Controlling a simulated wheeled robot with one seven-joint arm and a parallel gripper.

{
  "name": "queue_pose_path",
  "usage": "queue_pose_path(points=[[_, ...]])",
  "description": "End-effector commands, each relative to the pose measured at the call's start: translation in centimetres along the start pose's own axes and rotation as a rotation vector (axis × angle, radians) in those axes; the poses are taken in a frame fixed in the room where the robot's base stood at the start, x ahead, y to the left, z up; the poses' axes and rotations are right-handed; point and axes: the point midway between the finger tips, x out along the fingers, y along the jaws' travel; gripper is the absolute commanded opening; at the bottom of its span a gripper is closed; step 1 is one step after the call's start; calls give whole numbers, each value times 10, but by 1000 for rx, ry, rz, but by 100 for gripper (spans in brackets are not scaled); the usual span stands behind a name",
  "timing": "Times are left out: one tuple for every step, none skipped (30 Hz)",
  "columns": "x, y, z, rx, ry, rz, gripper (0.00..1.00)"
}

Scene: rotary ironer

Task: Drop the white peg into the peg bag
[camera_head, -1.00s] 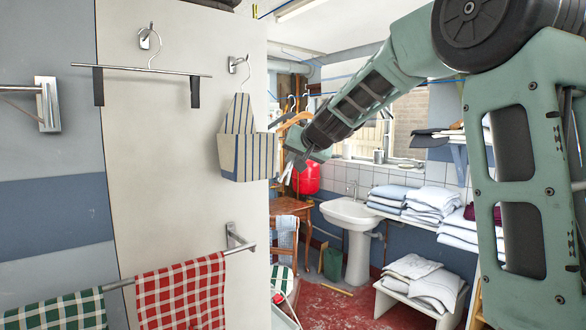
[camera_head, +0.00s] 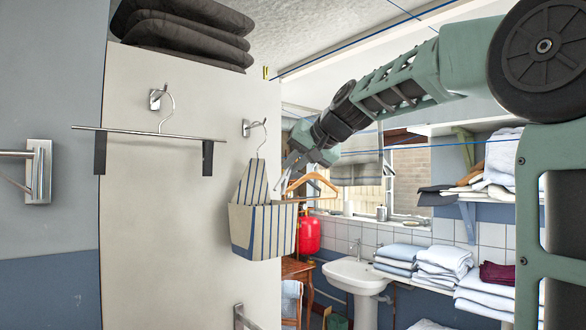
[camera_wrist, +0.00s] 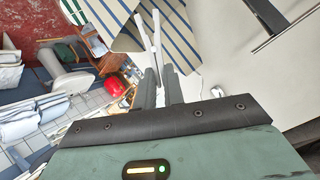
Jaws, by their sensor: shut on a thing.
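The peg bag (camera_head: 262,231) is blue-and-cream striped cloth. It hangs from a hook on the pale panel, with a pointed upper part above a wide pouch. Its striped cloth also fills the top of the wrist view (camera_wrist: 184,42). My gripper (camera_head: 290,165) is just right of the bag's upper part in the head view, above the level of the pouch. In the wrist view my gripper (camera_wrist: 159,78) is shut on the white peg (camera_wrist: 156,35), whose two prongs point away from the fingers and overlap the striped cloth. I cannot tell whether the peg touches the bag.
A bar hanger with dark clips (camera_head: 150,133) hangs left of the bag. A wooden hanger (camera_head: 318,180) shows beside my gripper. Dark folded cloths (camera_head: 185,35) lie on top of the panel. A sink (camera_head: 355,274) and folded linen (camera_head: 445,262) are behind, right.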

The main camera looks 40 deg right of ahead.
Motion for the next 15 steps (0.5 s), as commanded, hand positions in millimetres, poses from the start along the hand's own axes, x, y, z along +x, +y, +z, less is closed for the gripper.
queue_pose_path(points=[[0, 0, 0, 0, 0, 0, 0], [0, 0, 0, 0, 0, 0, 0], [0, 0, 1, 0, 0, 0, 0], [0, 0, 1, -1, 0, 0, 0], [0, 1, 1, -1, 1, 0, 0], [1, 0, 0, -1, 0, 0, 0], [3, -1, -1, -1, 0, 0, 0], [5, -1, -2, -1, -1, 0, 0], [8, -2, -2, -1, -2, 0, 0], [11, -2, -3, 0, -2, 0, 0], [13, -3, -4, 0, -2, 0, 0], [17, -4, -5, 0, -1, 0, 0], [20, -4, -6, -1, -1, 0, 0], [23, -5, -7, -1, -1, 0, 0], [26, -6, -8, -1, -1, 0, 0]])
